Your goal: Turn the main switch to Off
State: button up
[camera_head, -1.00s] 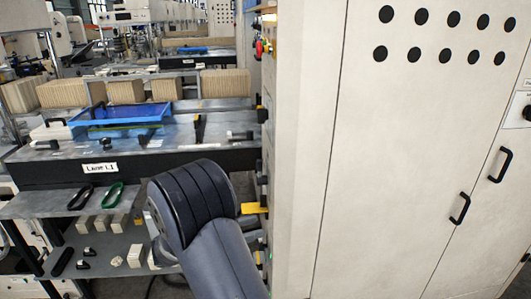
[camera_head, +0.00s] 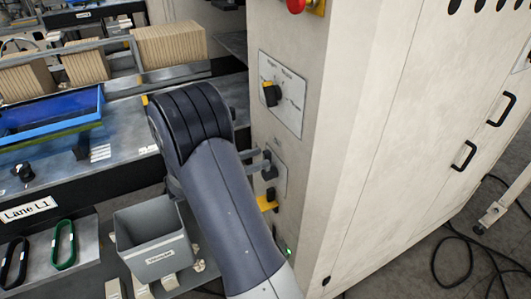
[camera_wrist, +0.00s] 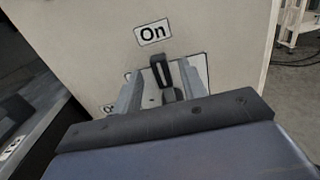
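The main switch shows in the wrist view as a black upright lever (camera_wrist: 160,72) on a plate, just below an "On" label (camera_wrist: 153,32).
Above is a rotary selector plate (camera_head: 281,95) with a black and yellow knob, and a red button (camera_head: 295,5). A yellow lever (camera_head: 268,203) sits just below my gripper. A grey bin (camera_head: 152,238) and the Lane L1 bench (camera_head: 110,180) stand left.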

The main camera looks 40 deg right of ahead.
aim_at(264, 157)
jog(key=shift+x, duration=1.7)
grip_shut()
